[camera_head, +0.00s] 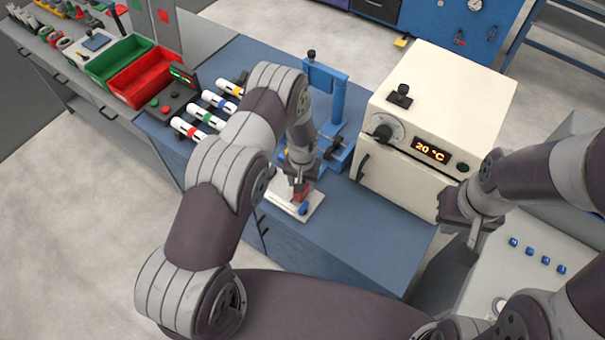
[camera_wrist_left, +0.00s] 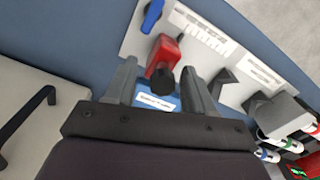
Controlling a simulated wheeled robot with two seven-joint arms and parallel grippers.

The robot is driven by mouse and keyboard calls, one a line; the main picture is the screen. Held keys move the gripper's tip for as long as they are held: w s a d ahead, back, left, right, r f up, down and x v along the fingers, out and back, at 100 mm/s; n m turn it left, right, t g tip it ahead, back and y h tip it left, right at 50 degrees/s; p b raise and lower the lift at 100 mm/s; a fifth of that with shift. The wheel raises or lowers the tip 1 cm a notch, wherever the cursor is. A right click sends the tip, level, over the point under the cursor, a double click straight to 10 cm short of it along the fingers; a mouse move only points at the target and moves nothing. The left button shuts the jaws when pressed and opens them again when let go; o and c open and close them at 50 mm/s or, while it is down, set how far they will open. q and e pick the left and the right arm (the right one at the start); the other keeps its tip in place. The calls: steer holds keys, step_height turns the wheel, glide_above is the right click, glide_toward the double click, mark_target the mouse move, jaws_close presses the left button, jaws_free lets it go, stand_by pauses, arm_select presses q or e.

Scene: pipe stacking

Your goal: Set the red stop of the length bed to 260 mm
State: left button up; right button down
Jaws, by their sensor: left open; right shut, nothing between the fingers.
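The length bed is a pale plate (camera_head: 282,205) at the front edge of the blue bench, partly hidden by my left arm. The red stop (camera_head: 302,192) shows just under my left gripper (camera_head: 299,184). In the left wrist view the red stop (camera_wrist_left: 164,52) with its black knob (camera_wrist_left: 160,81) lies between the open fingers of my left gripper (camera_wrist_left: 160,82), with gaps on both sides. A scale label (camera_wrist_left: 204,31) runs beside it, its figures too small to read. My right gripper (camera_head: 467,236) is shut and empty, off the bench's right side.
A blue lever (camera_wrist_left: 152,15) sits at the bed's end. A blue press frame (camera_head: 335,110) and a cream oven (camera_head: 430,120) reading 20 °C stand behind. Capped white pipes (camera_head: 190,130) and red (camera_head: 145,77) and green (camera_head: 118,55) bins are at left.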

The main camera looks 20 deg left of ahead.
arm_select(q)
step_height(320, 180, up, 12)
steer(key=b, duration=0.3)
steer(key=shift+d+b, duration=0.15)
steer(key=shift+b, duration=0.15)
steer(key=shift+s, duration=0.1)
steer(key=s+a+r+b, duration=0.1)
steer(key=s+r+b, duration=0.1)
steer(key=s, duration=0.4)
steer(key=s+a+r+t+b, duration=0.1)
steer(key=s+a+r+b, duration=0.1)
steer(key=s, duration=0.4)
steer(key=s+a+r+b, duration=0.1)
steer(key=s+r+b, duration=0.1)
steer(key=s, duration=0.4)
steer(key=shift+s+a+r, duration=0.25)
steer(key=shift+r, duration=0.5)
steer(key=shift+w, duration=0.15)
